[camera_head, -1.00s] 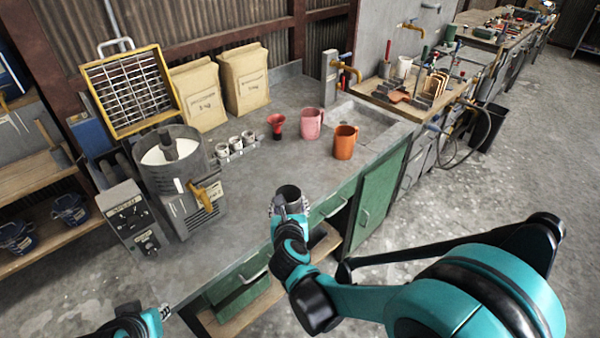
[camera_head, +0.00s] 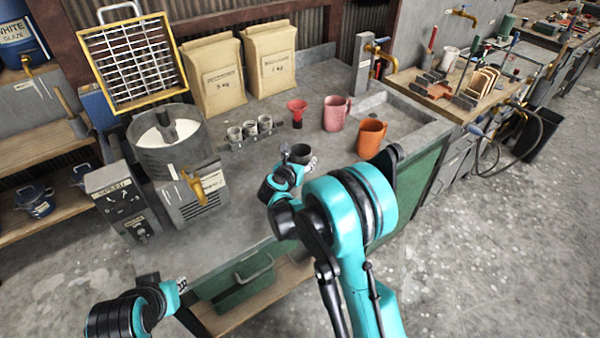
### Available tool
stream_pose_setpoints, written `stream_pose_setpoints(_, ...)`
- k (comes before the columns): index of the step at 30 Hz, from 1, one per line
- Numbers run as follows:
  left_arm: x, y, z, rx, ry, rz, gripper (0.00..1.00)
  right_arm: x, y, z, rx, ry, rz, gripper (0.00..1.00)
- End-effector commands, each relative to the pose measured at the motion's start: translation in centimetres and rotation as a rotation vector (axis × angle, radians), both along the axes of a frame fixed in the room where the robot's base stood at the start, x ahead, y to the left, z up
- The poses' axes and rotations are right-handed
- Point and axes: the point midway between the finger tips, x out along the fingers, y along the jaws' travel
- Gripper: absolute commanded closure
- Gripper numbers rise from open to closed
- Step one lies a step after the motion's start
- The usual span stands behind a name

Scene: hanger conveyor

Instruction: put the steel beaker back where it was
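The steel beaker (camera_head: 301,152) is a small dark grey metal cup, upright over the grey worktop, behind my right arm. My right gripper (camera_head: 304,164) is around it and appears shut on it; the wrist hides part of the beaker and fingers. I cannot tell whether its base touches the worktop. My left gripper (camera_head: 182,284) is low at the left, by the worktop's front edge, away from the beaker. Its fingers are too small to tell whether they are open or shut.
Behind the beaker stand a red funnel-like piece (camera_head: 297,110), a pink mug (camera_head: 335,115) and an orange mug (camera_head: 371,139). A rack of small cups (camera_head: 250,131) is to the left, beside a grey mixing machine (camera_head: 172,150). Paper bags (camera_head: 213,80) stand at the back. Bare worktop (camera_head: 243,175) lies left of the beaker.

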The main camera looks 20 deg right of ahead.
Motion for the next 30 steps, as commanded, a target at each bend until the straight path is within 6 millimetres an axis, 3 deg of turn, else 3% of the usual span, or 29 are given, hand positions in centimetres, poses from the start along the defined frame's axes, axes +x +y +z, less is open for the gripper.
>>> stream_pose_setpoints(5,0.0,0.0,-0.5,0.000,0.000,0.000,0.81,0.6,0.2,-0.9,0.000,0.000,0.001,0.85)
stream_pose_setpoints(12,0.0,0.0,-2.2,0.000,0.000,0.000,0.81,0.6,0.2,-4.4,0.000,0.000,0.001,0.85)
stream_pose_setpoints(24,0.0,0.0,-2.5,0.000,0.000,0.000,0.81,0.6,0.2,-4.8,0.000,0.000,0.001,0.85)
stream_pose_setpoints(25,0.0,0.0,-2.4,0.000,0.000,0.000,0.81,0.6,0.2,-4.7,0.000,0.000,0.001,0.38)
stream_pose_setpoints(27,0.0,0.0,-2.3,0.000,0.000,0.000,0.81,0.6,0.2,-4.6,0.000,0.000,0.001,0.25)
stream_pose_setpoints(30,0.0,0.0,-2.3,0.000,0.000,0.000,0.81,0.6,0.2,-4.6,0.000,0.000,0.001,0.25)
